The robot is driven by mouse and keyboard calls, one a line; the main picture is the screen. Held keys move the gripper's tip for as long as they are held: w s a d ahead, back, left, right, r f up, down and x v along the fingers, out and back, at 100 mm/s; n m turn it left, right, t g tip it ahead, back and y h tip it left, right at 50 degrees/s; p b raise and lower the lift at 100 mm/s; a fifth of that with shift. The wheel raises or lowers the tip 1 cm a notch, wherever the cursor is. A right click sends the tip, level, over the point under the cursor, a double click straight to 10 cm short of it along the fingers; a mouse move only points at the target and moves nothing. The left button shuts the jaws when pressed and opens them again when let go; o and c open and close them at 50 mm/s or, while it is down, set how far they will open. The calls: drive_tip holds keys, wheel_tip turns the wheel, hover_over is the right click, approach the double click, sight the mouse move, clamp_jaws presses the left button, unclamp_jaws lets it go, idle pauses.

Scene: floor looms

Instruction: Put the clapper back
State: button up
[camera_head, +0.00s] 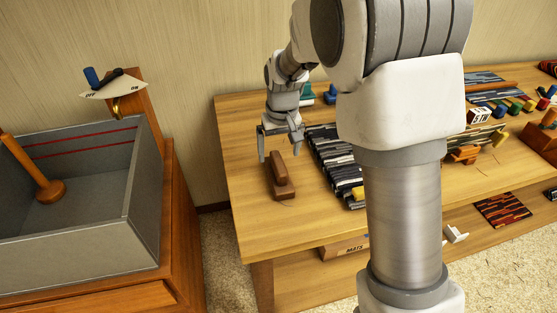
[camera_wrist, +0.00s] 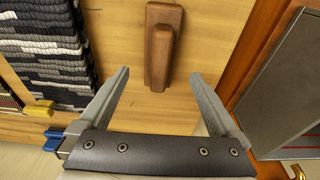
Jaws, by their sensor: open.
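A dark brown wooden block with a narrower raised bar along its top, which looks like the clapper (camera_head: 283,187), lies on the wooden table near its left end. In the wrist view the clapper (camera_wrist: 160,58) lies flat, its length running away from my gripper. My gripper (camera_head: 280,148) is open and empty at the clapper's far end in the head view. In the wrist view my gripper (camera_wrist: 160,75) has its two grey fingers spread to either side of the clapper's near end, with clear gaps. Contact is not visible.
A striped dark woven stack (camera_head: 333,158) lies right of the clapper on the table (camera_head: 238,130). A grey open bin (camera_head: 95,245) in a wooden cabinet, with a peg inside and an OFF/ON lever plate (camera_head: 112,86), stands left. Several small coloured items crowd the table's right.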

drive_tip(key=shift+s+d+r, duration=0.1)
drive_tip(key=shift+s+r, duration=0.1)
drive_tip(key=shift+r, duration=0.75)
drive_tip(key=shift+s+r, duration=0.15)
drive_tip(key=shift+r, duration=0.75)
drive_tip(key=s+d+r+m+t, duration=0.15)
drive_tip(key=s+d+r, duration=0.45)
drive_tip(key=s+r, duration=0.6)
drive_tip(key=s+d+t, duration=0.2)
drive_tip(key=s+d, duration=0.2)
drive_tip(key=s, duration=1)
drive_tip(key=shift+r+m, duration=0.15)
drive_tip(key=shift+m, duration=0.2)
drive_tip(key=shift+d+r+p, duration=0.1)
drive_tip(key=shift+p, duration=0.2)
wheel_tip(320, 180, up, 11)
drive_tip(key=p, duration=1)
drive_tip(key=shift+p, duration=0.35)
drive_tip(key=shift+w, duration=0.1)
